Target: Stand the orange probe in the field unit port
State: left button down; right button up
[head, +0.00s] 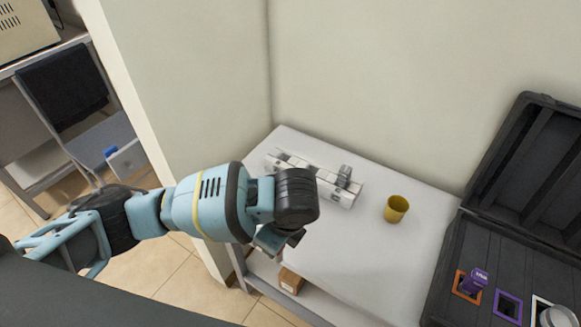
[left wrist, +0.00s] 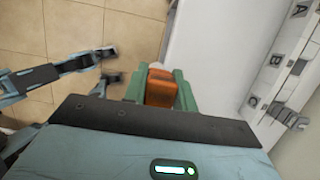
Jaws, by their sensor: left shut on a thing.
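My left gripper (head: 278,240) is over the front-left edge of the white table in the head view, and its tip is largely hidden behind my own wrist. In the left wrist view its green fingers (left wrist: 160,90) are shut on the orange probe (left wrist: 159,87), with only a blocky orange end showing. The field unit is the open black case (head: 448,268) at the right. It has an orange-framed port (head: 461,291), a purple-framed port (head: 508,306) and a white-framed port (head: 536,309). A purple labelled piece (head: 475,280) stands at the orange-framed port, overlapping it.
A white rack (head: 313,180) with lettered slots and a grey piece lies at the back of the white table (head: 390,265). A yellow cup (head: 396,209) stands right of it. A round metal-topped item (head: 559,317) is in the case. The table's middle is clear.

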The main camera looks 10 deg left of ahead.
pick_arm(q)
jog(key=shift+w+a+r+n, duration=0.1)
jog(key=shift+a+r+n, duration=0.25)
jog(key=shift+n, duration=0.35)
jog(key=s+a+r+n+g+h, duration=0.1)
jog(key=a+r+n+g+h, duration=0.2)
jog(key=a+r+n, duration=0.6)
jog(key=shift+s+a+r+n+g+p, duration=0.2)
jog(key=shift+s+n+g+p, duration=0.3)
jog(key=shift+n, duration=5.3)
pick_arm(e)
jog(key=shift+w+d+r, duration=0.15)
jog(key=shift+w+r, duration=0.25)
jog(key=shift+r, duration=0.1)
pick_arm(q)
jog(key=shift+w+f, duration=0.1)
jog(key=shift+f, duration=0.05)
jog(key=shift+w, duration=0.1)
